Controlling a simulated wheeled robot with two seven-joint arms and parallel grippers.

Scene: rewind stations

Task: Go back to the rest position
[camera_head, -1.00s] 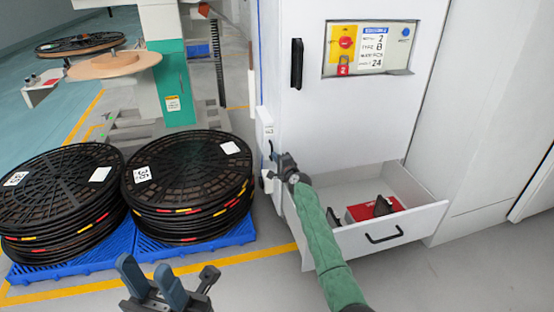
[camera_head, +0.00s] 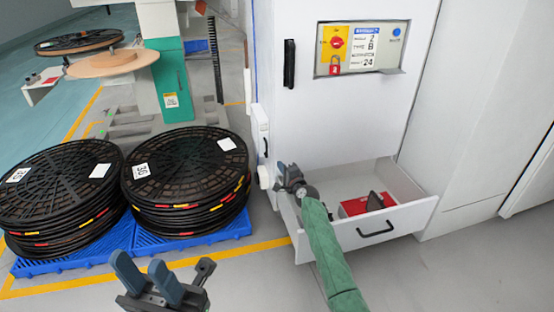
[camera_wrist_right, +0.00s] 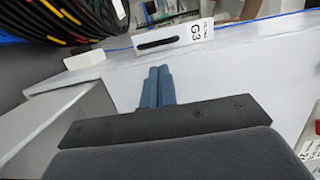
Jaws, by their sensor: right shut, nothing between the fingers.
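My left gripper (camera_head: 140,265) is low in the head view, in front of the blue pallets, with its two blue-grey fingers apart and nothing between them. My right gripper (camera_head: 282,176) is beside the lower left edge of the white cabinet (camera_head: 340,118), above the left end of its open drawer (camera_head: 405,222); its arm has a green sleeve. Its fingertips are hard to make out in the head view. In the right wrist view its two blue fingers (camera_wrist_right: 158,72) are together and empty, pointing toward a white box labelled G3 (camera_wrist_right: 172,40), apart from it.
The drawer holds a red box (camera_head: 355,206) and dark items. Stacks of black reels (camera_head: 190,165) stand on blue pallets (camera_head: 205,238) at the left. A red padlock (camera_head: 335,66) hangs on the cabinet's panel. The floor at front right is clear.

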